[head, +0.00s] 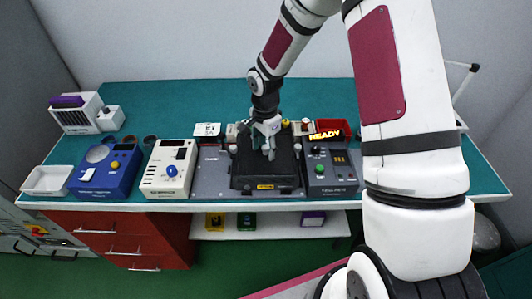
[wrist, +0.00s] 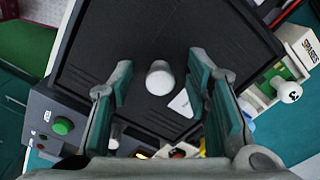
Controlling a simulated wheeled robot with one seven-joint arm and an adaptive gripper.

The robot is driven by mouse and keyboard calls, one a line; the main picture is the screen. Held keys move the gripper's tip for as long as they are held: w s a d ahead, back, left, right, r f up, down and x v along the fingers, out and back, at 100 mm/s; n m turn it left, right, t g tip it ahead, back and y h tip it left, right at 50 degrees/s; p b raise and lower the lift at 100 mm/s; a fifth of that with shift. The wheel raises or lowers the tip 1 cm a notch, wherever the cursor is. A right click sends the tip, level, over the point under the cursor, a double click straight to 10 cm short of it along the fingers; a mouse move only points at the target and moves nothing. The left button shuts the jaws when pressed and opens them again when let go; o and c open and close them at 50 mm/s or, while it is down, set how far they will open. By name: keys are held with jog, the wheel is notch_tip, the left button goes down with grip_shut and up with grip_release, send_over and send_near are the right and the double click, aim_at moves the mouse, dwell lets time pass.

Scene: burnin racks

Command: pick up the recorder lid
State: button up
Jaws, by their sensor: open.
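The recorder lid is a flat black panel on the black box (head: 247,168) at the middle of the bench. In the wrist view the black lid (wrist: 130,35) fills most of the picture. A pale round knob (wrist: 160,78) stands on it, with a small white triangular mark beside it. My gripper (head: 268,150) points down over the lid. In the wrist view my gripper (wrist: 158,88) has its two fingers apart, on either side of the knob, with gaps to both sides. I cannot tell how far the fingertips are above the lid.
A beige unit (head: 168,170), a blue unit (head: 104,170) and a white tray (head: 46,180) stand left. A SPARES box (wrist: 300,45) is close by.

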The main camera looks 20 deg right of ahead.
grip_shut()
jog(key=shift+r, duration=0.1)
